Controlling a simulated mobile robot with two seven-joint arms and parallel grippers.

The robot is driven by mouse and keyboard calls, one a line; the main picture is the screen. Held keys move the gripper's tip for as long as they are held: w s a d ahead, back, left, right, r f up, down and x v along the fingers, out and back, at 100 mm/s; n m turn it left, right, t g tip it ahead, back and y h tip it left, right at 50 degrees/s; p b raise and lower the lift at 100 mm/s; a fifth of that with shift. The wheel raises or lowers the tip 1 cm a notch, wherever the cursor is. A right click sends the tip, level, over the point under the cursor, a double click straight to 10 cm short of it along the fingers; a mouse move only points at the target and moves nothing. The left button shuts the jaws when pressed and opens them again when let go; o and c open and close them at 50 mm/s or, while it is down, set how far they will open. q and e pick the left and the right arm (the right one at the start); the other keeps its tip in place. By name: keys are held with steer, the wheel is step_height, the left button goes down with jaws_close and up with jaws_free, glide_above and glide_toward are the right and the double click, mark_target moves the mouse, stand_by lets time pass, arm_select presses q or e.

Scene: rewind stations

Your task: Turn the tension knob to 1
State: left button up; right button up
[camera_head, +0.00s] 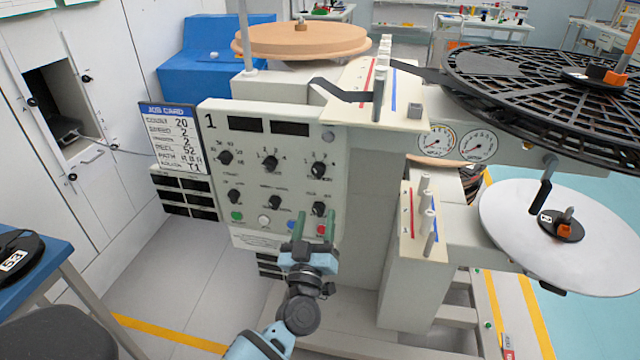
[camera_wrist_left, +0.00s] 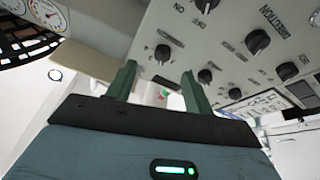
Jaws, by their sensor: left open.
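The station's control panel (camera_head: 290,140), marked 1, carries two rows of black knobs. Their labels are too small to read, so I cannot tell which is the tension knob or its setting. My left gripper (camera_head: 315,222) is open and empty in front of the panel's lower right, just below the lower right knob (camera_head: 319,208). In the left wrist view its green fingers (camera_wrist_left: 158,72) stand apart with nothing between them. That knob (camera_wrist_left: 162,53) appears just beyond them, and other knobs (camera_wrist_left: 257,41) are to the right. I see no contact. My right gripper is not in view.
A job card (camera_head: 171,135) is at the panel's left. Small coloured buttons (camera_head: 264,219) line the panel's bottom. A bracket with pegs (camera_head: 425,222), a white disc (camera_head: 530,250) and a black reel (camera_head: 540,85) are to the right. Open floor (camera_head: 185,280) lies at left.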

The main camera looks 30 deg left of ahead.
mark_target(318, 176)
arm_select(q)
steer(key=shift+w+a+r+n+y, duration=0.3)
steer(key=shift+w+r+n+y, duration=0.1)
steer(key=shift+w+r+y, duration=0.15)
steer(key=shift+w+a+r+n+y, duration=0.3)
steer(key=shift+w+r+n+y, duration=0.15)
steer(key=shift+w+r, duration=0.1)
steer(key=shift+x, duration=3.8)
steer(key=shift+f, duration=0.15)
steer(key=shift+c, duration=0.3)
steer(key=c, duration=0.9)
steer(key=shift+g, duration=0.3)
